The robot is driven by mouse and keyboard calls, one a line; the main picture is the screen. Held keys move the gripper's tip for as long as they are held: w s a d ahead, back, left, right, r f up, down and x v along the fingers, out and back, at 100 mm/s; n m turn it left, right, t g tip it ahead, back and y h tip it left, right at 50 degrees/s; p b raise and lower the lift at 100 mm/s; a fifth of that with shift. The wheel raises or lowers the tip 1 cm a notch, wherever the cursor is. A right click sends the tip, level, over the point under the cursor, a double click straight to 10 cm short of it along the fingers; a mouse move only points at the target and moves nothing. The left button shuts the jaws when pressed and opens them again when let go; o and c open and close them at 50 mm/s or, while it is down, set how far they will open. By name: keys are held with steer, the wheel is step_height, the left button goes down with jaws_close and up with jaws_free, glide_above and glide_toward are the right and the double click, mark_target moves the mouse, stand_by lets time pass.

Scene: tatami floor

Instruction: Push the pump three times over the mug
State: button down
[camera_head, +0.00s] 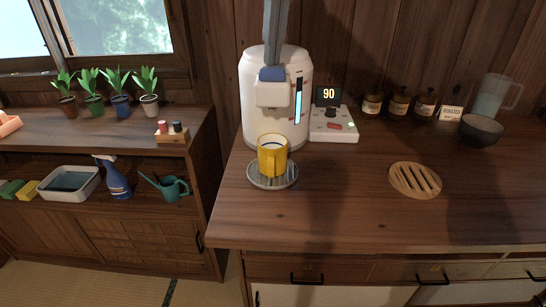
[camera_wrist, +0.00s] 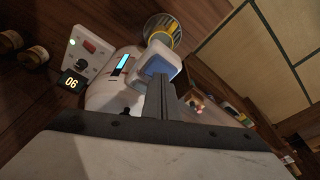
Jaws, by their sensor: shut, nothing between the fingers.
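The white pump dispenser (camera_head: 254,112) stands at the back of the wooden counter, with a blue push pad (camera_head: 271,75) on top of its spout. The yellow mug (camera_head: 267,160) stands upright under the spout on a round grey drip tray (camera_head: 290,181). My gripper (camera_head: 273,64) comes down from above, shut and empty, its tips at the blue pad. In the wrist view my gripper (camera_wrist: 160,80) points at the blue pad (camera_wrist: 158,66), with the mug (camera_wrist: 162,30) beyond it. I cannot tell whether the tips touch the pad. The mug's contents are unclear.
A control box (camera_head: 333,124) with a display reading 90 stands right of the dispenser. Brown bottles (camera_head: 398,106), a dark bowl (camera_head: 481,131) and a clear pitcher (camera_head: 491,98) are farther right. A slatted wooden trivet (camera_head: 415,180) lies on the counter. The counter's front middle is clear.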

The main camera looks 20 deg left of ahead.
steer(key=shift+f, duration=1)
steer(key=shift+r, duration=1.1)
steer(key=shift+f, duration=1.1)
steer(key=shift+r, duration=1.1)
steer(key=shift+f, duration=1.05)
stand_by(0.5)
steer(key=shift+r, duration=1)
